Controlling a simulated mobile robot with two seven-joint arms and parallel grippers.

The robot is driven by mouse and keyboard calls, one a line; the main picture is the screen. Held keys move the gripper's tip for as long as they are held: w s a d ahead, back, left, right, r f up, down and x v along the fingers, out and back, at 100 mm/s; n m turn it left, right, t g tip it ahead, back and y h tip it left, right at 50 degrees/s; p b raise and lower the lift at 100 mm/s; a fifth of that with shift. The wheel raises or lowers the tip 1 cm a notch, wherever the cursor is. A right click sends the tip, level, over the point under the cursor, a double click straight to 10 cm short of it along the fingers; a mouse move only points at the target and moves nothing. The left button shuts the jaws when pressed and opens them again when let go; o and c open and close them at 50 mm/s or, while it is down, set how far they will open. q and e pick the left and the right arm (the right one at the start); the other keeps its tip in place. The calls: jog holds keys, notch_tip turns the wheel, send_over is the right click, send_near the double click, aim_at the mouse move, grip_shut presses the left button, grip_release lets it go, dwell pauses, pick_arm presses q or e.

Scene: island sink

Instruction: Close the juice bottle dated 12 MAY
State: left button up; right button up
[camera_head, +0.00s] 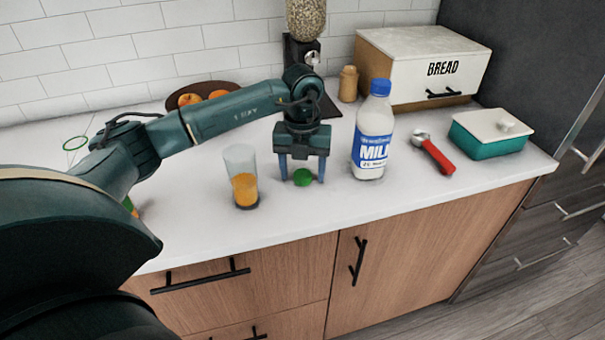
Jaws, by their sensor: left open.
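A small green cap (303,177) lies on the white counter. My left gripper (302,168) points down over it, open, with one finger on each side of the cap; I cannot tell whether they touch it. No juice bottle shows clearly and no 12 MAY date can be read on one. A sliver of something orange and green (130,206) shows at the edge of my left arm, which hides the rest. My right gripper is out of view.
A glass of orange juice (244,188) stands just left of the gripper, and a blue-capped milk bottle (373,135) just right. Further right are a red-handled scoop (434,152), a teal butter dish (489,140) and a bread box (420,65). A fruit bowl (232,88) is behind my arm.

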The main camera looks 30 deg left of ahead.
aim_at(303, 174)
pick_arm(q)
jog(key=c, duration=1)
jog(key=shift+c, duration=0.2)
notch_tip(303, 174, up, 10)
jog(key=shift+b, duration=0.4)
